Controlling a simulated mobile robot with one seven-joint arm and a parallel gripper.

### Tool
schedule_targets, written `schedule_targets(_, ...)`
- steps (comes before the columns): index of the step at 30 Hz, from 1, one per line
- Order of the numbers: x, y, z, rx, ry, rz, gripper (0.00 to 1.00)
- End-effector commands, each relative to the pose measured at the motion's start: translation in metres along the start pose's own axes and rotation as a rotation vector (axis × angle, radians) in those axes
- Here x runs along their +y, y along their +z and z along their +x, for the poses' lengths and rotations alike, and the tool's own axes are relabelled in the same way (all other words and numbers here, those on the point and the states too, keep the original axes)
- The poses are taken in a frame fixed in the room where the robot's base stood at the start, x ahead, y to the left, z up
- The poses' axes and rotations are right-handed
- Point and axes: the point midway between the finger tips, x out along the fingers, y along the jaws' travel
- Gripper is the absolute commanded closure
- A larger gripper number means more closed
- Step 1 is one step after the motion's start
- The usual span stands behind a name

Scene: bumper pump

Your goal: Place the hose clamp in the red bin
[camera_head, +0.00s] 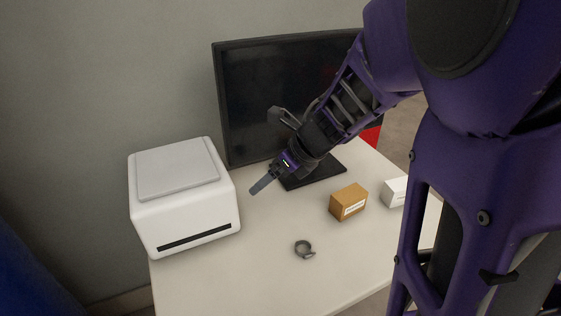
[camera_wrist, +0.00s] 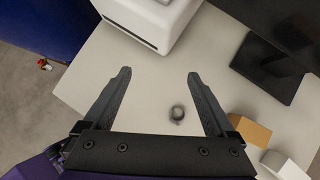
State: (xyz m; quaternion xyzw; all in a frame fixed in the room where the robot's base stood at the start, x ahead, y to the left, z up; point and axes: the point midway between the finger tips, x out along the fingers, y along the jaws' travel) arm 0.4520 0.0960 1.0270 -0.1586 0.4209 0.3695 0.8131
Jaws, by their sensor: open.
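The hose clamp (camera_head: 304,249) is a small dark grey ring on the white table, in front of the printer and the brown box. In the wrist view the hose clamp (camera_wrist: 177,113) lies below my gripper, between the two fingers and nearer the right one. My gripper (camera_wrist: 157,75) is open and empty, with its fingers wide apart. In the head view my gripper (camera_head: 264,182) is above the table, behind the clamp, near the monitor's base. A red patch (camera_head: 371,136) shows behind my arm at the table's far right; it may be the red bin, mostly hidden.
A white printer (camera_head: 185,200) stands at the table's left. A black monitor (camera_head: 260,95) stands at the back. A brown box (camera_head: 348,202) and a white box (camera_head: 396,192) are to the right. The white table (camera_head: 215,285) is clear around the clamp. A blue object (camera_wrist: 45,25) is at the left.

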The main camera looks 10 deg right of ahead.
Motion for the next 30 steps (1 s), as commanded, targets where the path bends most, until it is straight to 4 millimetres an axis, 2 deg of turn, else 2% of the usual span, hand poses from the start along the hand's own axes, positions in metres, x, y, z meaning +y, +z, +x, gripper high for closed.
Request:
schedule_targets(1,-0.01,-0.013,-0.002,0.023,-0.024,0.022,0.09)
schedule_targets(6,-0.03,-0.056,0.0,0.092,-0.086,0.075,0.09)
schedule_targets(15,-0.048,-0.131,-0.004,0.201,-0.153,0.162,0.09)
schedule_targets(19,-0.049,-0.149,-0.005,0.226,-0.164,0.183,0.09)
schedule_targets(24,-0.05,-0.16,-0.002,0.239,-0.169,0.193,0.09)
schedule_targets(28,-0.052,-0.166,0.016,0.241,-0.167,0.195,0.09)
schedule_targets(30,-0.054,-0.172,0.034,0.241,-0.167,0.193,0.09)
